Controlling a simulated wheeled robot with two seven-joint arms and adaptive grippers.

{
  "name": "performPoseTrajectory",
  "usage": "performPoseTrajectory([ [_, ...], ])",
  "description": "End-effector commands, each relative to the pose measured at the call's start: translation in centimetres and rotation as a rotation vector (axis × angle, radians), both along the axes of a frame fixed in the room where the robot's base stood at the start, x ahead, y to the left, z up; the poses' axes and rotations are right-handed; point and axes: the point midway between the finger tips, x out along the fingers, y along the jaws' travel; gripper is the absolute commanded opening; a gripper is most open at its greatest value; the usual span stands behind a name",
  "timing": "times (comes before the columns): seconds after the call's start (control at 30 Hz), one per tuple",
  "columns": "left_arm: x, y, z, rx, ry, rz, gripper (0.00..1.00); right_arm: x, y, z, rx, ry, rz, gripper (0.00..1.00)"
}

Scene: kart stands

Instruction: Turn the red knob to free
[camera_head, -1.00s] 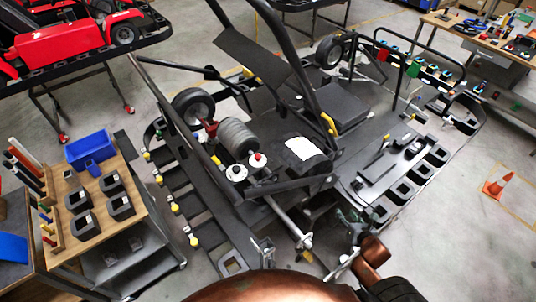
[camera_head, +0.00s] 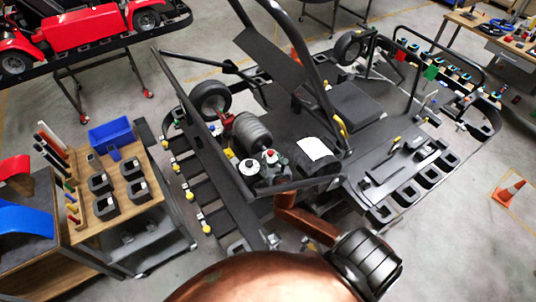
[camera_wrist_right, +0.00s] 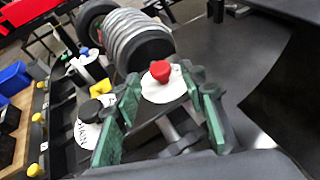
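The red knob (camera_head: 270,153) sits on a white round plate on the kart stand, beside the grey ribbed cylinder. In the right wrist view the red knob (camera_wrist_right: 160,71) stands upright on its white plate (camera_wrist_right: 163,90). My right gripper (camera_head: 272,170) is at the knob in the head view, partly hidden by its own arm. In the right wrist view my right gripper (camera_wrist_right: 168,90) has its two green-padded fingers apart, one to each side of the white plate. The knob shows between and just beyond the fingertips, with no visible contact. My left gripper is not in view.
A black knob (camera_wrist_right: 90,108) on a second white plate is just left of the red one. The ribbed cylinder (camera_head: 251,133) stands close behind. Black frame tubes (camera_head: 302,55) rise nearby. A wooden-topped cart (camera_head: 130,192) with a blue bin (camera_head: 111,134) is at the left.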

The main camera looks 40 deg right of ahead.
Motion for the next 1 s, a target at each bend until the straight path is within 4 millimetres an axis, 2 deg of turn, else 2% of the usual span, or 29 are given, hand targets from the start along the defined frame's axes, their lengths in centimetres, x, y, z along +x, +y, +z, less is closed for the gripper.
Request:
performPoseTrajectory([
  [0.2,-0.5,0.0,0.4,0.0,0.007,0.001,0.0,2.3,-1.3,-1.0,0.0,0.0,0.0,0.38],
  [0.6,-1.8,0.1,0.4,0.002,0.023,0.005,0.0,3.0,-1.6,-1.4,0.002,0.0,0.001,0.38],
  [1.0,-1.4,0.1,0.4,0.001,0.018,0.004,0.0,3.0,-1.6,-1.4,0.001,0.001,0.001,0.11],
])
